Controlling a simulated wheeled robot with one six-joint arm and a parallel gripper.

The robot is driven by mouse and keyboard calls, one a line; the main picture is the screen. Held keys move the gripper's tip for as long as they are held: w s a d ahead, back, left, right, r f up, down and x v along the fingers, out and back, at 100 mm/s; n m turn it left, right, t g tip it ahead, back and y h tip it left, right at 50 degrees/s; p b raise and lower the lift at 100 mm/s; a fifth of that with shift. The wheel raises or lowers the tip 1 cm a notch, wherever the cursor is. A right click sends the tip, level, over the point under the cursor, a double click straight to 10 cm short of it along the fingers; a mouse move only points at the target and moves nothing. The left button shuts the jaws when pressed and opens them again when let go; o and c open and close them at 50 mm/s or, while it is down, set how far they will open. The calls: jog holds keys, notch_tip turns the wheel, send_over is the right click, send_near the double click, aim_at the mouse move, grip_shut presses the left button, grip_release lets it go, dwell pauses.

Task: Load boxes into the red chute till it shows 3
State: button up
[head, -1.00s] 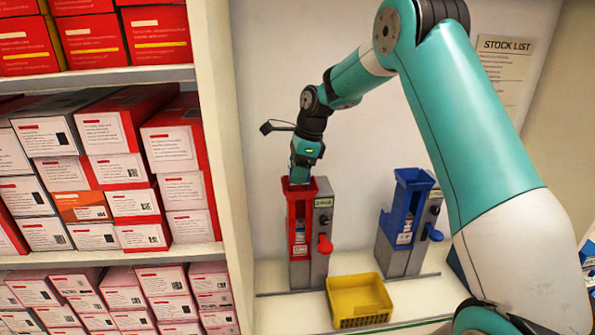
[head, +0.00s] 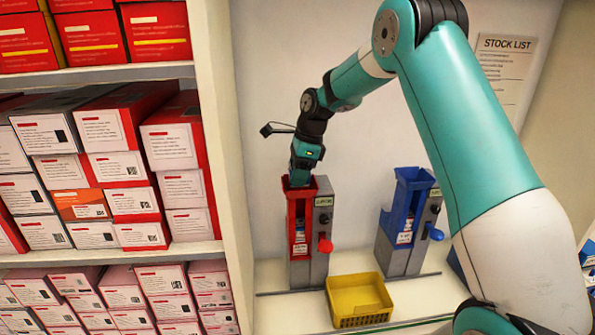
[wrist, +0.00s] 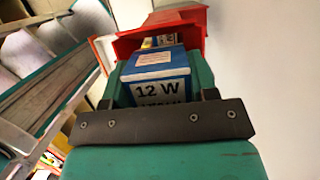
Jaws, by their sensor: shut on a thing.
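The red chute (head: 301,225) stands upright on the back counter, with a grey side panel that carries a small green display (head: 323,201) and a red knob. The display's figure is too small to read. My gripper (head: 300,182) points down at the chute's open top. In the wrist view my gripper (wrist: 157,78) is shut on a small blue and white box (wrist: 160,72) marked "12 W", held between its green fingers. The red chute (wrist: 172,32) is just beyond the box. The head view hides the held box behind the fingers and chute rim.
A blue chute (head: 405,225) stands to the right on the same counter. A yellow basket (head: 358,301) sits in front, between the chutes. A tall shelf (head: 222,130) full of red and white boxes stands close on the left. A stock list (head: 505,65) hangs on the wall.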

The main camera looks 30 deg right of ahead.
jog(key=shift+f, duration=0.75)
jog(key=o, duration=0.8)
jog(key=shift+o, duration=0.2)
jog(key=shift+o, duration=0.8)
notch_tip(320, 180, up, 3)
jog(key=p, duration=0.3)
jog(key=shift+r, duration=0.2)
notch_tip(320, 180, up, 5)
jog(key=p, duration=0.5)
jog(key=shift+f, duration=0.1)
jog(key=shift+f, duration=0.1)
